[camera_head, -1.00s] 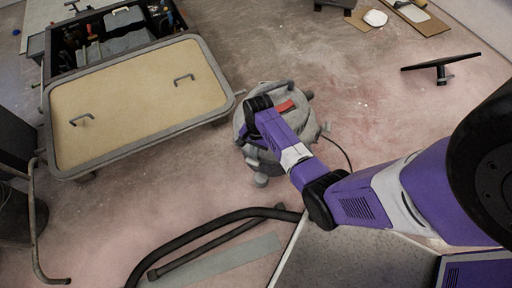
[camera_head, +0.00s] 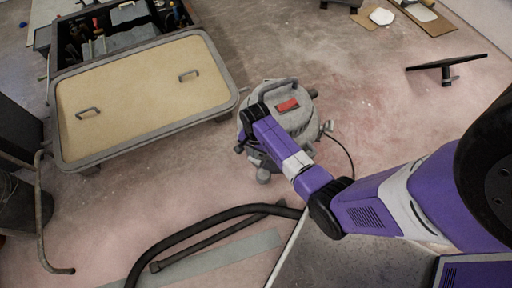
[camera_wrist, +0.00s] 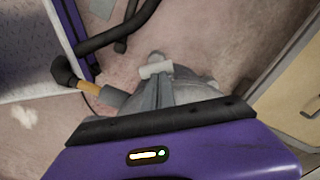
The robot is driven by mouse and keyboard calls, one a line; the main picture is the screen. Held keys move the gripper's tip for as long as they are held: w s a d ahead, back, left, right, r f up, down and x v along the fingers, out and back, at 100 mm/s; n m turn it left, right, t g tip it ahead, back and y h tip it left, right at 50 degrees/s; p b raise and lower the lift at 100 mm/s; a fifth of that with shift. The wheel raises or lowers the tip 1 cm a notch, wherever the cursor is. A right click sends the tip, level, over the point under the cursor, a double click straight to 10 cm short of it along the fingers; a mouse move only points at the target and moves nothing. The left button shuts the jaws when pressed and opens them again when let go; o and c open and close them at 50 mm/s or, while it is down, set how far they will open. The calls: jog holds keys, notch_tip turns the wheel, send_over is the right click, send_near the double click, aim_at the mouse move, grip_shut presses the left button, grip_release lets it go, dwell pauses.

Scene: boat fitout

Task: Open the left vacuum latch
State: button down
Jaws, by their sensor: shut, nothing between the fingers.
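The grey vacuum (camera_head: 296,120) stands on the floor at the middle of the head view, with a handle and a red patch on its lid. My purple arm crosses its left and front side, so I cannot make out the left latch. In the wrist view, grey vacuum parts (camera_wrist: 205,88) show just beyond my purple gripper body. My gripper (camera_wrist: 158,72) points down at the vacuum's side with its narrow grey fingers together and empty. Whether the fingers touch the vacuum cannot be told. In the head view the fingers are hidden behind my arm.
A cart with a tan top (camera_head: 140,95) and tool tray stands to the left. A black hose (camera_head: 190,225) and grey strip lie in front. A black floor nozzle (camera_head: 447,66) lies at right. Open floor surrounds the vacuum's far side.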

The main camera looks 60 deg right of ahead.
jog(key=shift+s+a+h+p, duration=0.1)
jog(key=shift+a+h+p, duration=0.3)
jog(key=shift+a, duration=0.3)
jog(key=a+f+h+b, duration=0.8)
jog(key=a+f+b, duration=0.1)
jog(key=b, duration=0.3)
jog(key=shift+s+a+f+t+b, duration=0.15)
jog(key=shift+s+a+t+b, duration=0.2)
jog(key=shift+a, duration=0.5)
